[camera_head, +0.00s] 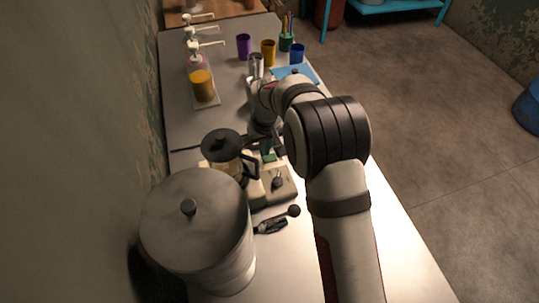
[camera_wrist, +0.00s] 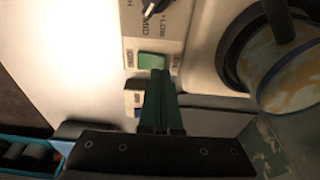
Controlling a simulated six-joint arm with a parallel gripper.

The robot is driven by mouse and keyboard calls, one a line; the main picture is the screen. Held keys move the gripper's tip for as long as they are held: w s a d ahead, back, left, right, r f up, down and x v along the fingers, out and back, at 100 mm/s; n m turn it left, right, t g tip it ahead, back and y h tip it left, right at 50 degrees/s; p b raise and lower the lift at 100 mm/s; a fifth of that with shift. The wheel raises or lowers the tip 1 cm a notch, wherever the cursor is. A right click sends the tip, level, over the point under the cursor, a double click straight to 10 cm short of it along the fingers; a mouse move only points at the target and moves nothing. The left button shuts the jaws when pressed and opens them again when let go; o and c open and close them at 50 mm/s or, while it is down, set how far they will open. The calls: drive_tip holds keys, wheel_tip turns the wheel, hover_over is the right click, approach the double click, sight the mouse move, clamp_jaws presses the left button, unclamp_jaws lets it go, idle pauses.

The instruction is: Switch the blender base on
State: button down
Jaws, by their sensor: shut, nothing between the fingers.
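The blender base (camera_head: 279,193) is cream coloured and stands on the table, with a dark dial (camera_head: 277,182) on it. In the wrist view the panel of the blender base (camera_wrist: 133,22) shows the dial (camera_wrist: 155,8) and a green switch (camera_wrist: 153,60) below it. The words beside the switch are too small to read surely. My gripper (camera_wrist: 158,75) is shut and empty, its green fingertips at the lower edge of the switch; I cannot tell whether they touch. A lidded glass jug (camera_head: 222,150) stands left of the panel in the head view.
A large lidded metal pot (camera_head: 195,230) stands at the near left. A dark spoon-like tool (camera_head: 272,225) lies before the base. Pump bottles, one with orange liquid (camera_head: 202,85), and cups, including a purple one (camera_head: 243,46), are at the back.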

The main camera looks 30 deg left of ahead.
sight(266, 159)
drive_tip(key=shift+f, duration=0.85)
idle(0.3)
drive_tip(key=shift+r, duration=3.5)
drive_tip(key=s+d+r+m, duration=0.3)
drive_tip(key=d+r, duration=0.1)
drive_tip(key=d, duration=0.4)
drive_tip(key=s+d+r+m, duration=0.2)
drive_tip(key=s+d+r, duration=0.2)
drive_tip(key=d, duration=0.3)
drive_tip(key=s+d+r+m, duration=0.3)
drive_tip(key=d+r, duration=0.1)
drive_tip(key=d, duration=0.4)
drive_tip(key=s+d+m, duration=0.3)
drive_tip(key=s, duration=0.5)
drive_tip(key=s+d+f+m+g, duration=0.1)
drive_tip(key=s+d+m, duration=0.2)
drive_tip(key=s, duration=0.5)
drive_tip(key=shift+d+f+m+y, duration=0.3)
drive_tip(key=shift+d, duration=0.25)
